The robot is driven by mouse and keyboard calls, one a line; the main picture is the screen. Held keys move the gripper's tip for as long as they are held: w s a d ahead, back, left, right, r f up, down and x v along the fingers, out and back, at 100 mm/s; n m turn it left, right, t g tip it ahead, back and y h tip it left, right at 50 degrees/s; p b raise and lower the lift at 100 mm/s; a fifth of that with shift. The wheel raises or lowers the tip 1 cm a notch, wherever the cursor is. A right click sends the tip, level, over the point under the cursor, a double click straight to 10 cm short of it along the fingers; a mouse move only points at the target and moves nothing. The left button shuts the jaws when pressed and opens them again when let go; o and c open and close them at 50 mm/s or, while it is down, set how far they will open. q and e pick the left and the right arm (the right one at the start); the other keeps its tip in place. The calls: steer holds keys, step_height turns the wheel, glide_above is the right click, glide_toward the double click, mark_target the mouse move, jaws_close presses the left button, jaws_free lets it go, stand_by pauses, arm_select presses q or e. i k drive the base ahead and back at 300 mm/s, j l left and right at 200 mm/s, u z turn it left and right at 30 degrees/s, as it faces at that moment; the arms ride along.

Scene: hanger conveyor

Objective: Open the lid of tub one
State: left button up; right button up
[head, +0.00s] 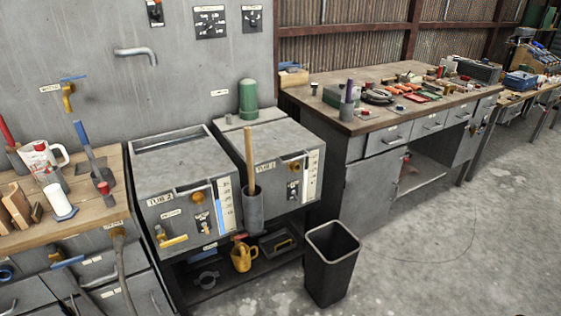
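Two grey metal tubs stand side by side against the wall panel. The left tub (160,224) has a label starting "TUB"; its number is too small to read surely. Its flat grey lid (182,166) lies level on top, with a long narrow recess along the back edge. A yellow-handled tap (174,241) and a level scale are on its front. The right tub (303,196) also has a "TUB" label and a flat top (270,141). Neither of my grippers is in view, and nothing touches either lid.
A wooden-handled tool (249,145) stands in a grey holder before the tubs. A black bin (331,262) is on the floor. A cluttered wooden bench (105,166) is at left, a workbench (340,120) at right. The right floor is clear.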

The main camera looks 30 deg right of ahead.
mark_target(277, 138)
steer(key=i+l+z, duration=0.7)
steer(key=i+l, duration=0.05)
steer(key=l, duration=0.1)
